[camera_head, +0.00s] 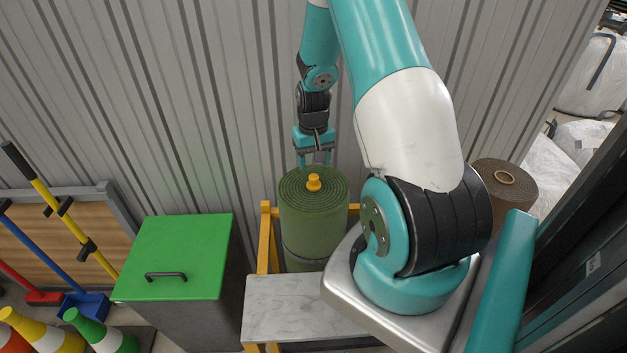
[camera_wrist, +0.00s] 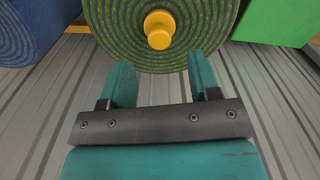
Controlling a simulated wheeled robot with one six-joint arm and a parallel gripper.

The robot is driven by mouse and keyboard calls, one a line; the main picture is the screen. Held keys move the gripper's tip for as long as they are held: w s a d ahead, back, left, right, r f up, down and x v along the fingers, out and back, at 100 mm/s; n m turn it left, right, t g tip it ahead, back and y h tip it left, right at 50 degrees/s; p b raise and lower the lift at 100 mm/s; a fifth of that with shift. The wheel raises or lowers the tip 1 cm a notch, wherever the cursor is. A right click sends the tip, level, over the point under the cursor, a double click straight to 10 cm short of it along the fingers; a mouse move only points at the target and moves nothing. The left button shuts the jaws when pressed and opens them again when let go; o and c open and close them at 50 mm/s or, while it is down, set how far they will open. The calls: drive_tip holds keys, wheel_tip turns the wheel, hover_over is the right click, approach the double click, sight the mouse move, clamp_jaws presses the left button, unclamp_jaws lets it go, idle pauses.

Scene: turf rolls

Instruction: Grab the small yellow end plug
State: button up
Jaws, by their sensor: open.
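The small yellow end plug (camera_head: 314,182) sticks up from the middle of the top end of a green turf roll (camera_head: 313,215), which stands upright. In the wrist view the plug (camera_wrist: 159,30) shows at the top centre, on the spiral face of the turf roll (camera_wrist: 200,40). My gripper (camera_head: 315,166) is open and empty. In the head view it is just behind and above the plug. In the wrist view its two teal fingers (camera_wrist: 160,78) point towards the roll, with the plug beyond their tips and apart from them.
A yellow frame (camera_head: 265,240) stands around the roll, with a marble-like slab (camera_head: 300,306) in front. A green-lidded box (camera_head: 180,255) is at left. A brown roll (camera_head: 508,200) is at right, a blue roll (camera_wrist: 35,30) at the wrist view's upper left. A corrugated wall (camera_head: 200,90) is behind.

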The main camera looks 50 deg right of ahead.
sight(314, 176)
drive_tip(key=f+p, duration=0.1)
drive_tip(key=f, duration=0.1)
drive_tip(key=f+p, duration=0.1)
drive_tip(key=f, duration=0.1)
drive_tip(key=shift+s+a+f+p, duration=0.1)
drive_tip(key=shift+s+f+p, duration=0.1)
drive_tip(key=shift+f+p, duration=0.2)
drive_tip(key=shift+f, duration=0.7)
drive_tip(key=shift+c, duration=0.5)
drive_tip(key=c, duration=0.9)
